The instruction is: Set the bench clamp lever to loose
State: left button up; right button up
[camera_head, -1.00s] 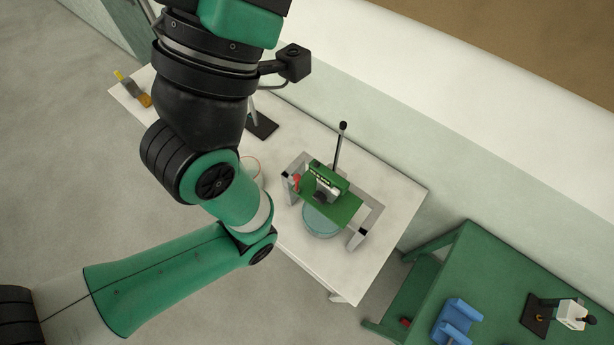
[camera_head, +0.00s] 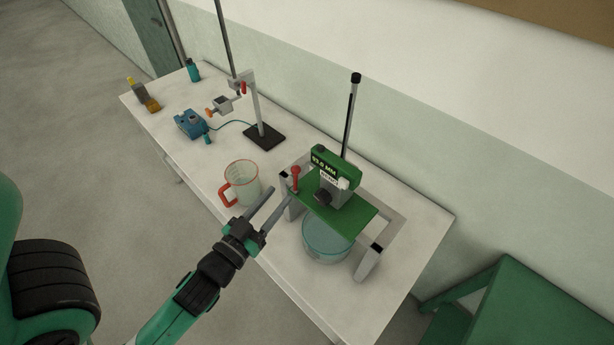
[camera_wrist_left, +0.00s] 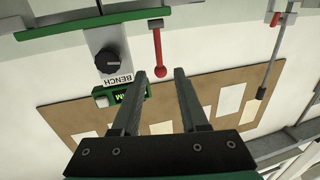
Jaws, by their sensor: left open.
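The red bench clamp lever (camera_head: 295,180) stands roughly upright, its round knob at the top, at the left end of the green-topped gauge stand (camera_head: 350,212). My left gripper (camera_head: 283,192) is open and empty, its two fingers pointing towards the lever from the front left. In the left wrist view the red lever (camera_wrist_left: 157,48) has its knob between the two fingertips (camera_wrist_left: 160,73) in the picture; I cannot tell whether they touch. Beside it are a black knob (camera_wrist_left: 108,60) and a label reading BENCH. My right gripper is not in view.
A clear jug with a red handle (camera_head: 243,185) stands left of the gripper. A round glass dish (camera_head: 326,240) sits under the green plate. A stand with a black base (camera_head: 264,136) and a blue device (camera_head: 190,124) are farther back. The table's front right is clear.

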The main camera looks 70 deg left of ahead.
aim_at(295, 181)
pick_arm(q)
jog(key=p+x, duration=0.3)
jog(key=x, duration=0.8)
jog(key=shift+w+a+r, duration=0.1)
jog(key=shift+w+a, duration=0.1)
jog(key=shift+w, duration=0.05)
grip_shut()
dwell(0.9)
